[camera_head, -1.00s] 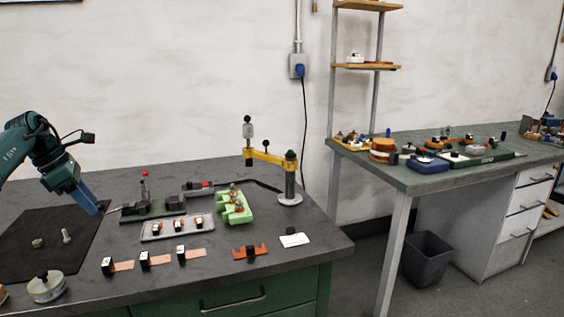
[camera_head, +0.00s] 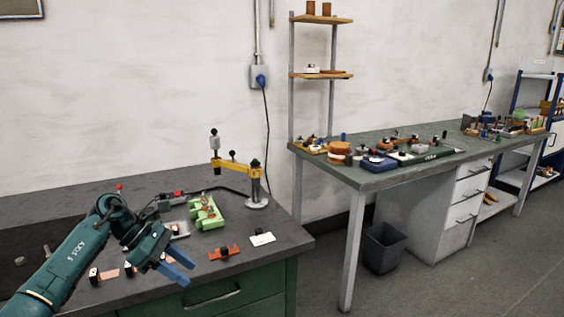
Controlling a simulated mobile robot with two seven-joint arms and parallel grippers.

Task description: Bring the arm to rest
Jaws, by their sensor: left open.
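My left arm comes in from the lower left in the head view, teal with a dark wrist. My left gripper (camera_head: 181,267) has two blue fingers, spread apart and empty. It hangs over the front part of the near dark bench (camera_head: 277,238), in front of the row of copper foil pieces (camera_head: 109,275), and hides part of that row. My right arm and gripper are not in view.
On the near bench stand a green fixture (camera_head: 206,214), an orange-red holder (camera_head: 224,252), a white card (camera_head: 262,239) and a yellow-armed stand (camera_head: 256,190). A second bench (camera_head: 376,180) with several items stands to the right.

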